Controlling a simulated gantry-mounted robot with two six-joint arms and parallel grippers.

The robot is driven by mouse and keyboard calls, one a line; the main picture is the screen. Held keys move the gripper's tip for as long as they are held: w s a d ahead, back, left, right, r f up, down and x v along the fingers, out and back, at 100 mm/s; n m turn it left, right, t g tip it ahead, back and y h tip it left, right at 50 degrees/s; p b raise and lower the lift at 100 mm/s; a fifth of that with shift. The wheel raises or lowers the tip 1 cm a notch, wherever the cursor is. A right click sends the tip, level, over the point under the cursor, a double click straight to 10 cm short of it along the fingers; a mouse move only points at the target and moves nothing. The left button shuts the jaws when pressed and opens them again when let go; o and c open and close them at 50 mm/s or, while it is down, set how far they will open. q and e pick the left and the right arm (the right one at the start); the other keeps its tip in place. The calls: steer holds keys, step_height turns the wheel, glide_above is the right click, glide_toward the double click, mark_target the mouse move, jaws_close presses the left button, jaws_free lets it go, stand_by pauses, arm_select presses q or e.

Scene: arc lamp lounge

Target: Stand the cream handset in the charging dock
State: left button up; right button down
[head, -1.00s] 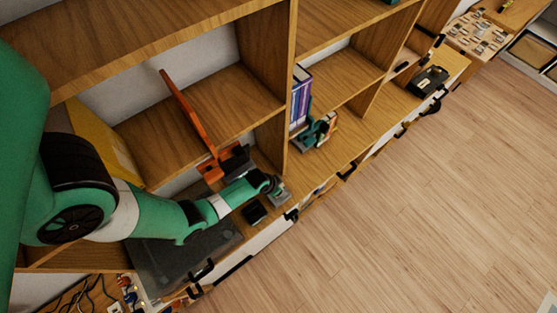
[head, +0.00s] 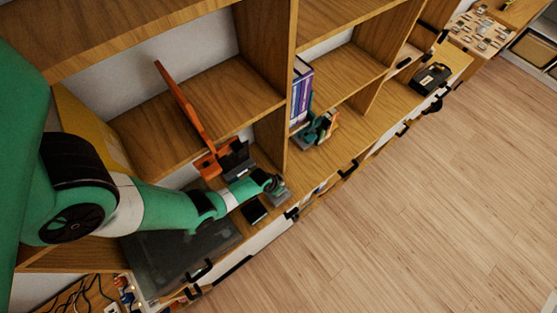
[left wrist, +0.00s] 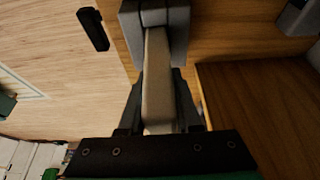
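In the left wrist view the cream handset (left wrist: 157,85) lies between the two fingers of my left gripper (left wrist: 158,88). Both fingertips appear to press against its sides. The far end of the handset sits within the grey charging dock (left wrist: 155,20); how deep it is seated cannot be told. In the head view my left gripper (head: 276,184) is just above the small grey dock (head: 281,198) near the shelf's front edge. The gripper hides the handset there. My right gripper is not in view.
A small black object (head: 254,210) lies left of the dock. An orange piece (head: 188,108) with a dark block (head: 237,155) stands behind my forearm. Purple books (head: 301,92) and a green bookend (head: 318,127) are to the right. The floor in front is clear.

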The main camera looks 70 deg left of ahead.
arm_select(q)
jaws_close()
steer(key=shift+r, duration=0.1)
steer(key=shift+r, duration=0.25)
steer(key=s+d+r+p, duration=0.7)
steer(key=s+d+r, duration=0.2)
steer(key=r, duration=0.3)
steer(key=shift+d+r+p, duration=0.15)
steer(key=shift+d+p, duration=0.15)
steer(key=shift+d, duration=0.5)
